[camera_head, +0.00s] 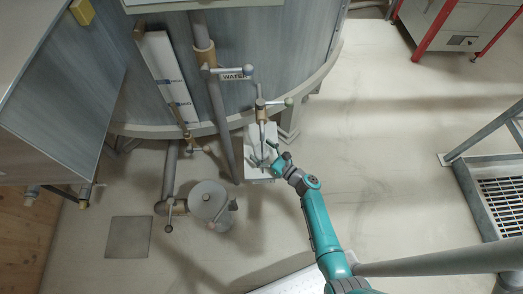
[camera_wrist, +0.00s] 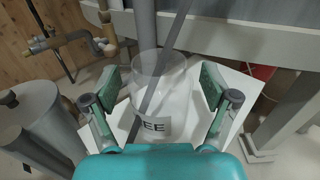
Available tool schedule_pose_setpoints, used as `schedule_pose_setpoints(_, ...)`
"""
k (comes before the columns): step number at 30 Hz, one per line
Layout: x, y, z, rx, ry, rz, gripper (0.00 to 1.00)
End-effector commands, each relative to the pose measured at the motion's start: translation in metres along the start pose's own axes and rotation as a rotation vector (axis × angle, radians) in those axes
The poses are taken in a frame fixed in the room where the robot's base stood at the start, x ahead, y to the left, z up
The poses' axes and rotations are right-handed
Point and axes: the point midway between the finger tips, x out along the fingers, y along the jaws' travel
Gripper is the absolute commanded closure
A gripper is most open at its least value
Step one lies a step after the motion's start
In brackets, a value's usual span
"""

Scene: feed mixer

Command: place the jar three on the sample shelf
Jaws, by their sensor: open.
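A clear jar (camera_wrist: 160,68) shows in the wrist view, with a white label whose visible letters read "EE"; the start of the word is hidden. The jar looks upright, over a white flat surface (camera_wrist: 235,95) that looks like a shelf top. My gripper (camera_wrist: 161,85) is open, with one finger on each side of the jar and visible gaps between. In the head view my gripper (camera_head: 270,163) is over the white shelf (camera_head: 258,177) beside the curved mixer wall. The jar is hard to make out there.
A grey lidded canister (camera_head: 208,201) stands left of the shelf. Pipes with valve handles, one marked "WATER" (camera_head: 234,76), rise close behind my gripper. A grated platform (camera_head: 503,205) with rails is at the right. The floor between is clear.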

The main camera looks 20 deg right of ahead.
Motion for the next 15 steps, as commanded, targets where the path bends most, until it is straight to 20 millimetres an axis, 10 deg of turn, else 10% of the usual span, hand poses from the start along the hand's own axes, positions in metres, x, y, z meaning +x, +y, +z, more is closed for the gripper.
schedule_pose_setpoints(15,-0.095,-0.001,-0.001,0.002,0.001,-0.006,0.15)
